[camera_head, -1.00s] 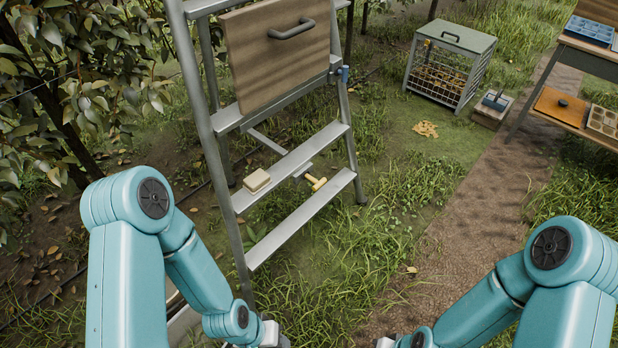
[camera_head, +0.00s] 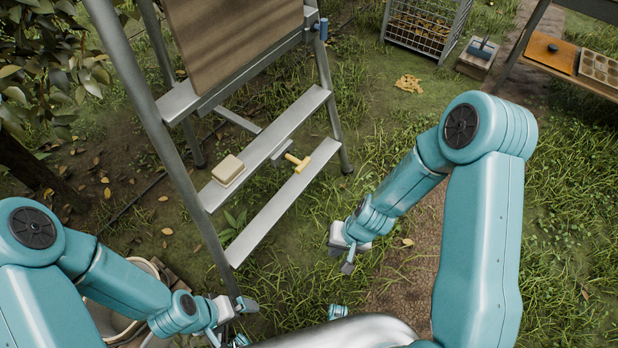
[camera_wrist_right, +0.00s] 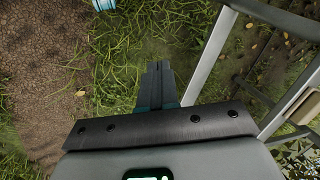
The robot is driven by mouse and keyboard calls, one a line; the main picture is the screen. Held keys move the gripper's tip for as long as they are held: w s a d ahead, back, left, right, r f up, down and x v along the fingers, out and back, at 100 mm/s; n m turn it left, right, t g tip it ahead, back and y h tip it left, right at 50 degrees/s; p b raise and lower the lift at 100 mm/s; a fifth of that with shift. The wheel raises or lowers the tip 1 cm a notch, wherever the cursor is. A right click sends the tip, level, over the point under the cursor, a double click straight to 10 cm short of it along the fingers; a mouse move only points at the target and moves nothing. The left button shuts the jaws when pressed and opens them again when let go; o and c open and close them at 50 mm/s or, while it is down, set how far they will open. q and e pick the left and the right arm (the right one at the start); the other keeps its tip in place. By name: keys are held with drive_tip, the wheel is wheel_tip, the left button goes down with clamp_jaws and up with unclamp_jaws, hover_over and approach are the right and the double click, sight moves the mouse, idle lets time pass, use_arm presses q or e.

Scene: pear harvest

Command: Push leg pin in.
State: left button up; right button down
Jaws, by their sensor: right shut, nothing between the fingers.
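A blue pin-like knob (camera_head: 321,29) sits on the right leg of the metal stepladder (camera_head: 279,128), beside the upper shelf; I cannot tell how far in it is.
A tan block (camera_head: 228,169) rests on a ladder step. A brown board (camera_head: 232,40) stands on the upper shelf. A wire crate (camera_head: 425,25) and a table (camera_head: 590,85) are at the back right. A bucket (camera_head: 110,318) is at lower left. Grass right of the ladder is open.

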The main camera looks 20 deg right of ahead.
drive_tip(key=w+d+f+m+t+y+b, duration=0.1)
drive_tip(key=w+d+f+m+b, duration=0.1)
drive_tip(key=w+b, duration=0.25)
drive_tip(key=w+d+f+m+t+b, duration=0.1)
drive_tip(key=w+d+f+b, duration=0.15)
drive_tip(key=w, duration=0.25)
drive_tip(key=w+d+r+m+t+y+b, duration=0.25)
drive_tip(key=w+d+r+t+b, duration=0.25)
drive_tip(key=w+r+b, duration=0.3)
approach(294, 160)
drive_tip(key=shift+f, duration=2.25)
use_arm(q)
wheel_tip(294, 160, down, 19)
drive_tip(key=shift+r, duration=0.2)
use_arm(e)
drive_tip(key=shift+w+a+h, duration=0.2)
drive_tip(key=shift+w+h, duration=0.05)
drive_tip(key=shift+w, duration=0.2)
drive_tip(key=shift+a, duration=0.1)
